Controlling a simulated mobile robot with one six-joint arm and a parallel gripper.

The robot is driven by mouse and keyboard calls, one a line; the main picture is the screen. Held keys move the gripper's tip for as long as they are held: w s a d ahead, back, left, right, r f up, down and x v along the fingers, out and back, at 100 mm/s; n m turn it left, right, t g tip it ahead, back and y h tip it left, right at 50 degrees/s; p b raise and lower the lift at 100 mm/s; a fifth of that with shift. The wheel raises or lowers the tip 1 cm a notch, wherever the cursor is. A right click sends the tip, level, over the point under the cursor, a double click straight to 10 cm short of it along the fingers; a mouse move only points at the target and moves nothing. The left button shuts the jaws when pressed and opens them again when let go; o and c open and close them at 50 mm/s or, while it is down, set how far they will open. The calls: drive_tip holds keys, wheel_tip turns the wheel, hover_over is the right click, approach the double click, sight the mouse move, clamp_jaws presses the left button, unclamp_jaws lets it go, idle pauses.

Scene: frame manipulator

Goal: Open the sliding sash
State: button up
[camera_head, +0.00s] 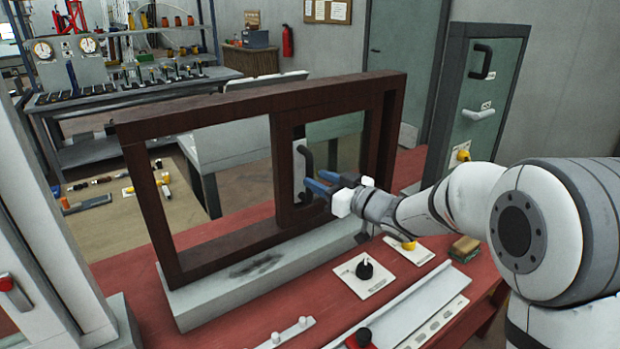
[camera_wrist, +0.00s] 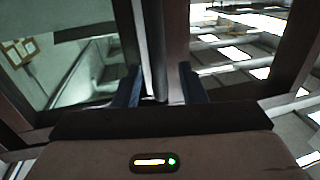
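The sliding sash (camera_head: 284,150) is a dark brown panel in the right part of a brown window frame (camera_head: 155,205) on a pale sill. It carries a black upright handle (camera_head: 304,172) on a light plate. My gripper (camera_head: 314,183) reaches in from the right with its blue fingers at the handle's lower part. In the wrist view my gripper (camera_wrist: 160,90) has its fingers apart, with a narrow upright strip between them. I cannot tell whether that strip is the handle or whether a finger touches it.
The frame stands on a red table (camera_head: 230,312). A black knob on a white plate (camera_head: 366,280), a yellow button (camera_head: 408,245) and a long grey tray (camera_head: 410,312) lie in front of it. A green cabinet (camera_head: 478,95) stands at the right. My arm covers the table's right side.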

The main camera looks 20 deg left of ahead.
drive_tip(key=v, duration=0.3)
drive_tip(key=shift+s+d, duration=0.15)
drive_tip(key=shift+d, duration=0.15)
drive_tip(key=w+d+m+t+h, duration=0.45)
drive_tip(key=d+t+h, duration=0.2)
drive_tip(key=d, duration=0.55)
drive_tip(key=s+d+f+m+g+h, duration=0.1)
drive_tip(key=s+d+m+h, duration=0.2)
drive_tip(key=d, duration=0.4)
drive_tip(key=s+d+f+m+h, duration=0.1)
drive_tip(key=d+m+h, duration=0.1)
drive_tip(key=d+h, duration=0.45)
drive_tip(key=s+d+f+m+g, duration=0.1)
drive_tip(key=s+d+f+g, duration=0.1)
drive_tip(key=s, duration=0.6)
drive_tip(key=s+d+f+m+g, duration=0.2)
drive_tip(key=s+d+f+g, duration=0.1)
drive_tip(key=s, duration=0.5)
drive_tip(key=s+d+f+m+g+h, duration=0.1)
drive_tip(key=s+d+g, duration=0.3)
drive_tip(key=s, duration=0.5)
drive_tip(key=shift+d+f, duration=0.9)
drive_tip(key=shift+d, duration=0.35)
drive_tip(key=shift+m, duration=0.25)
